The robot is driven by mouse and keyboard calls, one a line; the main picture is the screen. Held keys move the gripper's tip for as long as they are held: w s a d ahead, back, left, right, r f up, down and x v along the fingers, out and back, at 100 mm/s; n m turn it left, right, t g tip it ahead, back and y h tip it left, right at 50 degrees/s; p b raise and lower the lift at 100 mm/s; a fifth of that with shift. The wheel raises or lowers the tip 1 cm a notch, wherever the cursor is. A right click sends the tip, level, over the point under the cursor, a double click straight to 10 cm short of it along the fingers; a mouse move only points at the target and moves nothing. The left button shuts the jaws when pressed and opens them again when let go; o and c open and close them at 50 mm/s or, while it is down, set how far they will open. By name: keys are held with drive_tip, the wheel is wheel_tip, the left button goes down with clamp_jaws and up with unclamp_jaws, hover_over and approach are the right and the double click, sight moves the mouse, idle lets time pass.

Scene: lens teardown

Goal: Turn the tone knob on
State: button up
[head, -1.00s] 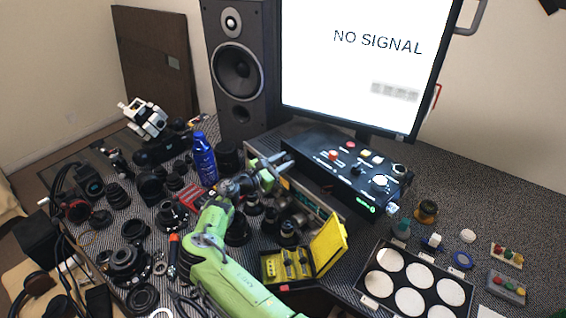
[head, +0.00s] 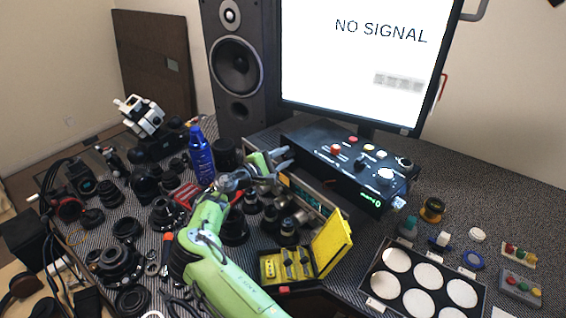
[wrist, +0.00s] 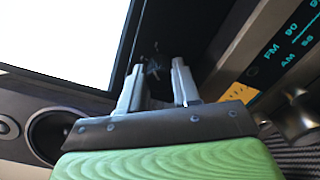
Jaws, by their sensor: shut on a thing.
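My gripper (head: 286,158) is at the left end of the black control box (head: 325,147), above the tuner. In the wrist view, the two grey fingers of my gripper (wrist: 158,66) are apart, with a small dark part (wrist: 155,68) between their tips against a dark surface. The part is too dark to tell if it is the tone knob. The box top carries a white knob (head: 386,174), a dark knob (head: 405,163) and coloured buttons. The tuner (head: 316,199) shows its lit FM/AM dial (wrist: 290,45) on the right in the wrist view.
The monitor (head: 355,60) and speaker (head: 238,65) stand behind. A blue bottle (head: 201,157) is left of my gripper. An open yellow case (head: 331,245) and several lenses crowd the near side. A tray of white discs (head: 372,283) lies at front right.

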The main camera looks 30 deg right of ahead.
drive_tip(key=shift+f+m+b, duration=0.1)
drive_tip(key=shift+m+b, duration=0.7)
drive_tip(key=shift+m, duration=0.7)
drive_tip(key=o, duration=1.1)
drive_tip(key=shift+c, duration=0.2)
